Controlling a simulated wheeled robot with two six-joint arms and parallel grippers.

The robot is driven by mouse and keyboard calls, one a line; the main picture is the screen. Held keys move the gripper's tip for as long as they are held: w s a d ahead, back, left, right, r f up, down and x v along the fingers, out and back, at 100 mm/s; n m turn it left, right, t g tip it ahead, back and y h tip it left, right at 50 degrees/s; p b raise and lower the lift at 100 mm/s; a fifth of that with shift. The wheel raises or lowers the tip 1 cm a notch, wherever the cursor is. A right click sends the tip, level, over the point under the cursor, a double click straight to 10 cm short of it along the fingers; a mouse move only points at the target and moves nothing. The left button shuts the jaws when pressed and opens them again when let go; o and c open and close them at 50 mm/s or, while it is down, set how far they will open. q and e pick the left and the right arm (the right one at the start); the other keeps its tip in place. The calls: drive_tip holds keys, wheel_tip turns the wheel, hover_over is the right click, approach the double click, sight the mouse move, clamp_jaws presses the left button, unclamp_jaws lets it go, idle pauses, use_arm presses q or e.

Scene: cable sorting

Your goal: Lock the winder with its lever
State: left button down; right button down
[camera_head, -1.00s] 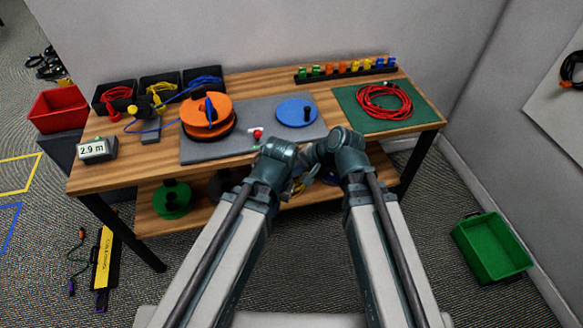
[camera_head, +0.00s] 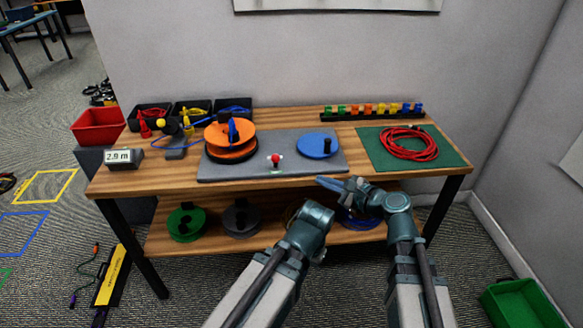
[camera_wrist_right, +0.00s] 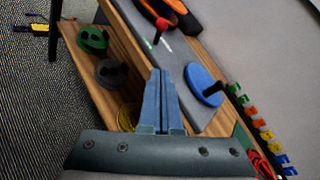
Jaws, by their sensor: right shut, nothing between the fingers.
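The winder is a grey base plate (camera_head: 228,171) on the table, with an orange reel (camera_head: 229,140) at left and a blue disc (camera_head: 317,144) with a black crank handle at right. Its lever has a red knob (camera_head: 276,160) and stands between them near the front edge. In the right wrist view the red knob (camera_wrist_right: 160,26) lies beyond my fingertips, and the blue disc (camera_wrist_right: 201,79) is to their right. My right gripper (camera_head: 322,181) is shut and empty, in front of the table edge, right of the lever and apart from it. My left gripper is out of sight; only its arm shows.
A length display (camera_head: 122,157) reads 2.9 m at left. A red cable coil (camera_head: 408,144) lies on a green mat (camera_head: 451,160) at right. Bins of cables and a rack of coloured clips (camera_head: 372,112) line the back. Spare reels (camera_head: 187,224) sit on the lower shelf.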

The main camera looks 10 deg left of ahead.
sight(276, 161)
drive_tip(key=b+x, duration=0.3)
drive_tip(key=x, duration=0.7)
drive_tip(key=shift+f, duration=0.15)
drive_tip(key=shift+w+a+r+p, duration=0.15)
drive_tip(key=shift+a+r+p, duration=0.15)
drive_tip(key=shift+a, duration=0.3)
drive_tip(key=shift+w+a+r+p, duration=0.1)
drive_tip(key=shift+a+r+p, duration=0.2)
drive_tip(key=shift+a, duration=0.35)
drive_tip(key=shift+w+a+r+p, duration=0.15)
drive_tip(key=shift+a+r+p, duration=0.15)
drive_tip(key=shift+a, duration=0.3)
